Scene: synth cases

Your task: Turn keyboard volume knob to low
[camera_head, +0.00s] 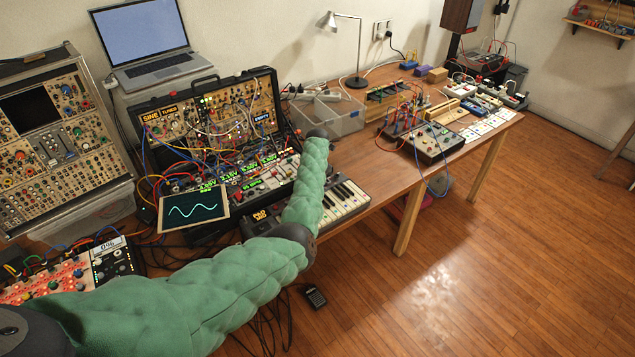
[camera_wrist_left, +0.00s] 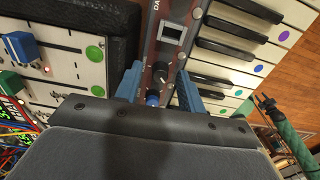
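The keyboard (camera_head: 345,203) lies on the near edge of the bench, its left part partly hidden by my green left arm. In the left wrist view its keys (camera_wrist_left: 222,72) are at the upper right, beside a reddish panel strip with a small display. On that strip are a black knob (camera_wrist_left: 160,70) with a pale mark and a blue knob (camera_wrist_left: 152,99). My left gripper (camera_wrist_left: 160,88) is open, with a blue finger on each side of these knobs; contact cannot be told. In the head view this gripper is hidden. A green padded arm, apparently my right, shows small at the wrist view's right; its gripper state is unclear.
A tablet with a sine wave (camera_head: 194,210) and a cabled synth case (camera_head: 215,115) stand left of the keyboard. A clear bin (camera_head: 335,115) is behind it. A knobbed box (camera_head: 432,140) sits farther right. The floor at right is open.

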